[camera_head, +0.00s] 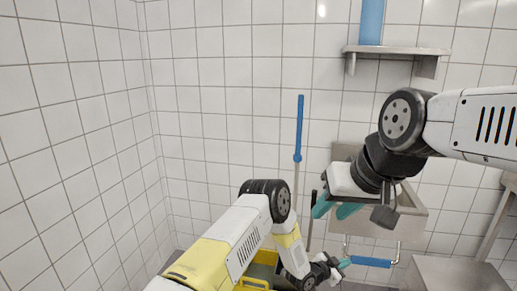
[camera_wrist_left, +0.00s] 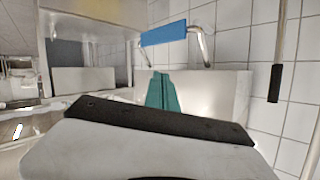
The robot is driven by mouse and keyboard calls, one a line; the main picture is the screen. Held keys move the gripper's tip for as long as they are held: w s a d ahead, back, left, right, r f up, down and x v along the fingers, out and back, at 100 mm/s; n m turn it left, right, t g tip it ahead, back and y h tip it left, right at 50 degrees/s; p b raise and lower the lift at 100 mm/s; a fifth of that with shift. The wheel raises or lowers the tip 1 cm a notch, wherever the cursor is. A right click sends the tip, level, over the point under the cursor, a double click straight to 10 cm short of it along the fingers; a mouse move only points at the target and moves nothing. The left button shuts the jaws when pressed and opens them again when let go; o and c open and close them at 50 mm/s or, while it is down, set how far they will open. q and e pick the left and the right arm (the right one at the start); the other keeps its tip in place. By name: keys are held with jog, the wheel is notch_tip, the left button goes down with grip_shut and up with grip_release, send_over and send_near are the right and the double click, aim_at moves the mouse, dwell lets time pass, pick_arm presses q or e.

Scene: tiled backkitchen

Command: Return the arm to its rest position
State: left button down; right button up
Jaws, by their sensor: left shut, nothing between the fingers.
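My left arm comes in low in the head view, its white and yellow links bent at a dark joint. My left gripper (camera_head: 345,263) is at the lower middle, in front of the wall and close to a blue bar in the picture. In the left wrist view its teal fingers (camera_wrist_left: 161,92) are together with nothing between them. My right arm comes in from the right, higher up. My right gripper (camera_head: 334,210) points down and left, its two teal fingers apart and empty, in front of the metal sink (camera_head: 408,222).
The blue bar (camera_head: 370,262) on metal supports is below the sink; it also shows in the wrist view (camera_wrist_left: 163,35). A blue-handled pole (camera_head: 299,130) stands against the tiled wall. A shelf (camera_head: 400,50) holds a blue object (camera_head: 372,20). A metal surface (camera_head: 455,272) is at lower right.

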pick_arm(q)
jog(key=w+a+r+n+y, duration=0.1)
jog(key=w+a+r+y, duration=0.15)
jog(key=a+r, duration=0.45)
jog(key=w+a+r+n+t+y, duration=0.15)
jog(key=w+a+r, duration=0.25)
jog(key=r, duration=0.6)
jog(key=w+a+r+n+y, duration=0.1)
jog(key=w+a+r, duration=0.2)
jog(key=a+r, duration=0.4)
jog(key=s+a+r+n+y, duration=0.2)
jog(key=s+a+r+n, duration=0.15)
jog(key=a+r, duration=0.75)
jog(key=s+a+r+n+g+y, duration=0.1)
jog(key=s+a+r+n, duration=0.1)
jog(key=s+a+r, duration=0.45)
jog(key=s+a+r+n+g+y, duration=0.15)
jog(key=s+a+r, duration=0.25)
jog(key=s+a, duration=0.45)
jog(key=s+a+n, duration=0.3)
jog(key=s, duration=1.6)
jog(key=shift+s+f+g, duration=0.15)
jog(key=shift+f+g, duration=0.1)
jog(key=shift+g, duration=0.05)
